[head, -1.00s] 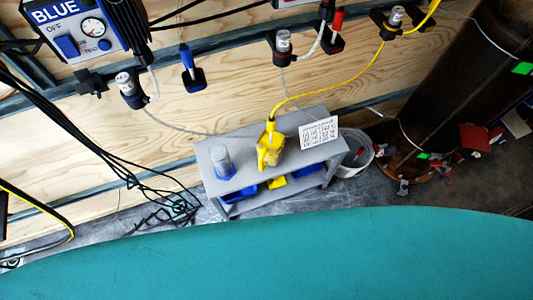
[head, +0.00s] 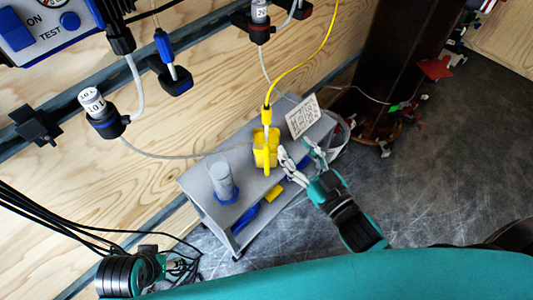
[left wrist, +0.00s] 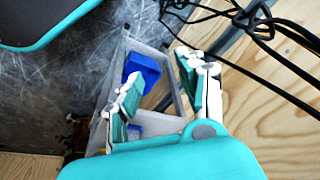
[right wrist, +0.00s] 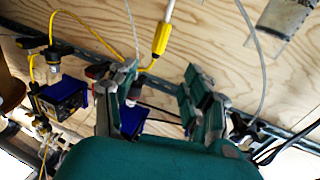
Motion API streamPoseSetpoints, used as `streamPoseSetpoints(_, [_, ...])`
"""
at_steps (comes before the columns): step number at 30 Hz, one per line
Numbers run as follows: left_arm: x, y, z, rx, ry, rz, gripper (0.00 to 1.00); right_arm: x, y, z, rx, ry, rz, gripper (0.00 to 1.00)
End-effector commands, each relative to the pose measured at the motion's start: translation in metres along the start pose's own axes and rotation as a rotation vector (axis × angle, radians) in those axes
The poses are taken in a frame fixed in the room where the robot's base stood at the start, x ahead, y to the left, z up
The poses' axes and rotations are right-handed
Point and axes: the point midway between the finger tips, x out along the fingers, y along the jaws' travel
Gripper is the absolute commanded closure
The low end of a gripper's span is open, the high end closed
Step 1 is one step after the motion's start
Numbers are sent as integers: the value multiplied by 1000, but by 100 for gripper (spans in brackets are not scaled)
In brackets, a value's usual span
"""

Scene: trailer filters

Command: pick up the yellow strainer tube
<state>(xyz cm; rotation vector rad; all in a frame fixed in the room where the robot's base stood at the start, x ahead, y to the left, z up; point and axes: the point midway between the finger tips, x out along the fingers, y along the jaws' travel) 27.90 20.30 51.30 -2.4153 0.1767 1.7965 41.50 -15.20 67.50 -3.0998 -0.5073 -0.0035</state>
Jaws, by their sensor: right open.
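The yellow strainer tube (head: 267,115) appears to be the yellow-topped piece on a yellow cable. It stands upright at a yellow holder (head: 261,157) on the grey cart. In the right wrist view its yellow end (right wrist: 161,39) is beyond the fingertips, with a pale rod running from it. My right gripper (head: 302,152) is open and empty, just right of the holder and apart from the tube; it also shows in the right wrist view (right wrist: 162,75). My left gripper (head: 182,267) is low at the left; the left wrist view shows it open and empty (left wrist: 155,73).
The grey cart (head: 199,192) also bears a grey cylinder (head: 222,179) on a blue base and a white card (head: 303,116). A blue bin (left wrist: 142,70) is below. Black cables (head: 60,226) hang near my left gripper. The wooden wall carries several holders.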

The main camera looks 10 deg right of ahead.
Motion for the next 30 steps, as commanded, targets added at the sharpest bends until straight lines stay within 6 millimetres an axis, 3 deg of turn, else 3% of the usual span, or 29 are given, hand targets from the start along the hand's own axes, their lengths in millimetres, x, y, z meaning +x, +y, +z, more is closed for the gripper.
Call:
streamPoseSetpoints(3, [-6, 0, 0, 0, 5, -1, 60, 28, 0, -1, -2, 5, -2, 50])
streamPoseSetpoints(10, [-19, -1, 0, -1, 11, -2, 60, 72, 0, 0, -3, 2, -1, 50])
streamPoseSetpoints(20, [-25, -1, 2, -2, 5, -2, 60, 99, 2, 1, -2, 1, 0, 50])
streamPoseSetpoints(23, [-39, -2, 0, -1, 25, -5, 60, 115, 4, 1, -4, 2, -1, 50])
streamPoseSetpoints(30, [-36, -2, 2, -2, 20, -5, 60, 140, 4, 1, -1, -1, 0, 50])
